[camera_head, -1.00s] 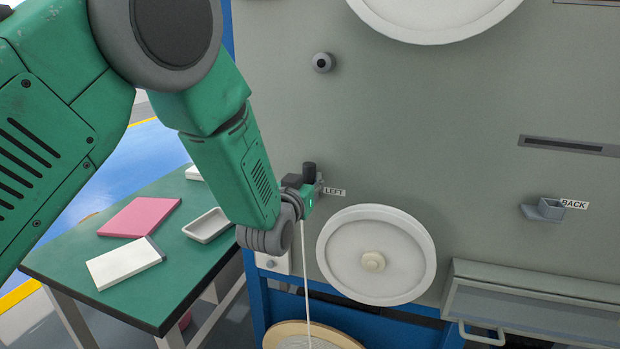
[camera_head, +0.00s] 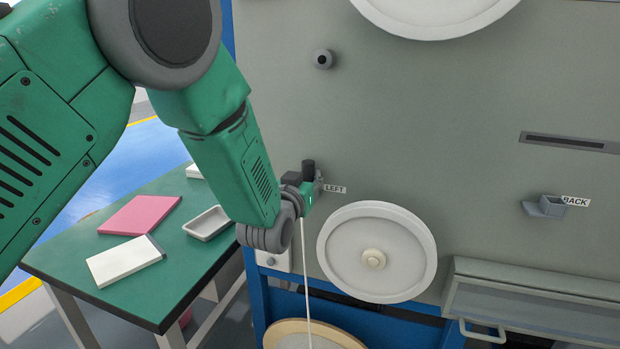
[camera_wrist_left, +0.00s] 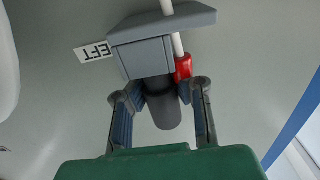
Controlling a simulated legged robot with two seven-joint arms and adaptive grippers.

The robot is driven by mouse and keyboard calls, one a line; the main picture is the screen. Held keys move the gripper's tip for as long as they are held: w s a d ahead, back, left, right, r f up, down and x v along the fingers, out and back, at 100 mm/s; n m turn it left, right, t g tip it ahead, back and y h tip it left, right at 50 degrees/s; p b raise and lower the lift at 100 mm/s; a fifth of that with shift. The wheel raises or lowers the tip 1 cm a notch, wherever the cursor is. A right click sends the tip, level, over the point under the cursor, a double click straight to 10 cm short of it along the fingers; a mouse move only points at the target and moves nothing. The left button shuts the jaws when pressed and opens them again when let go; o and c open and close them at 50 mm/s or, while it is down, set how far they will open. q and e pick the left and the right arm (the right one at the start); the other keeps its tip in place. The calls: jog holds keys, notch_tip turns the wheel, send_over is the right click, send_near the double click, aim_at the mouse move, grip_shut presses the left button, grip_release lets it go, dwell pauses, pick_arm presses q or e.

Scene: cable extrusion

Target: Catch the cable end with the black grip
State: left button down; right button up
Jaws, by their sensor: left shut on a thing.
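My left gripper (camera_head: 300,193) is at the machine panel beside the LEFT label. In the left wrist view its two fingers (camera_wrist_left: 163,115) flank the black grip (camera_wrist_left: 163,108), a short dark cylinder under a grey holder block (camera_wrist_left: 142,58), and are shut on it. The black grip also shows in the head view (camera_head: 308,168). The white cable (camera_wrist_left: 177,44) passes by the holder, with a red end piece (camera_wrist_left: 183,67) right next to the black grip. In the head view the cable (camera_head: 305,262) hangs down below the gripper. My right gripper is not in view.
The grey panel (camera_head: 450,110) carries a white pulley wheel (camera_head: 400,235), a knob (camera_head: 322,59) and a BACK bracket (camera_head: 547,207). A handled tray (camera_head: 535,300) juts out at lower right. A green table (camera_head: 165,290) with a pink item (camera_head: 140,215) stands left.

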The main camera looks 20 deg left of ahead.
aim_at(315, 156)
pick_arm(q)
jog(key=shift+r, duration=0.1)
jog(key=shift+d+r, duration=0.15)
jog(key=shift+d+r+p, duration=0.1)
jog(key=shift+r+p, duration=0.45)
jog(key=shift+a+r+p, duration=0.2)
jog(key=shift+r+p, duration=0.55)
jog(key=shift+r, duration=0.45)
jog(key=shift+d, duration=0.1)
